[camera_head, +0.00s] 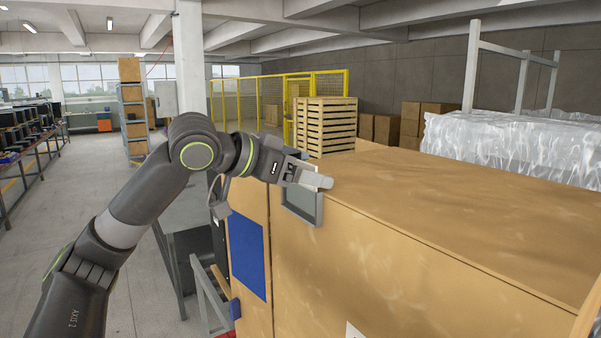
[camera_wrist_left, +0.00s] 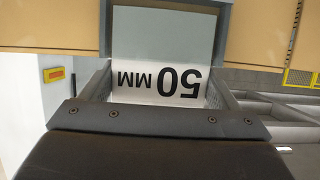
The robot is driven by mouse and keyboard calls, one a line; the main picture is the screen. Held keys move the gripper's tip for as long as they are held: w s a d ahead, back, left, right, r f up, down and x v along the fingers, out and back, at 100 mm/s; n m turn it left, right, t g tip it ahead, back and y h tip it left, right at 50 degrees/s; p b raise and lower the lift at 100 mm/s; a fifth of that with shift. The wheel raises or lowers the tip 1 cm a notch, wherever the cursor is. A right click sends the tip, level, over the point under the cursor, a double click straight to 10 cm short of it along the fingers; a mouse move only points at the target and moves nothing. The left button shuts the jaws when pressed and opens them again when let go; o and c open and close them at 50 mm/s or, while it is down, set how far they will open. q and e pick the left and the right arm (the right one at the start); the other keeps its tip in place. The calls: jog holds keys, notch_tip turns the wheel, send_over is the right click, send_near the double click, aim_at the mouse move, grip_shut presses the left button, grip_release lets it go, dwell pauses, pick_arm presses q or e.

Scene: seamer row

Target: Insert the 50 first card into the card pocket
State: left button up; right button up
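The white 50 mm card (camera_wrist_left: 158,83) shows in the left wrist view, its black "50 MM" print upside down there. It lies between the two fingers of my left gripper (camera_wrist_left: 158,92), which looks shut on it. The card's far edge meets the pale panel of the grey-framed card pocket (camera_wrist_left: 162,30); I cannot tell whether it is inside or only in front. In the head view the pocket (camera_head: 303,205) is at the top corner of a tan box-like body, and my left gripper (camera_head: 318,181) is at its upper edge. My right gripper is not in view.
The tan body (camera_head: 430,240) fills the right side of the head view. A blue panel (camera_head: 247,255) is on its left face below the pocket. A slatted wooden crate (camera_head: 325,127) and plastic-wrapped goods (camera_head: 510,145) stand behind. The floor at left is open.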

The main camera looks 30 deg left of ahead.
pick_arm(q)
jog(key=o, duration=0.4)
jog(key=shift+a+f, duration=0.1)
jog(key=shift+f, duration=0.05)
jog(key=shift+c, duration=0.2)
jog(key=shift+s, duration=0.1)
jog(key=b+v, duration=1)
jog(key=v, duration=0.7)
jog(key=shift+a+r, duration=0.2)
jog(key=shift+r, duration=0.05)
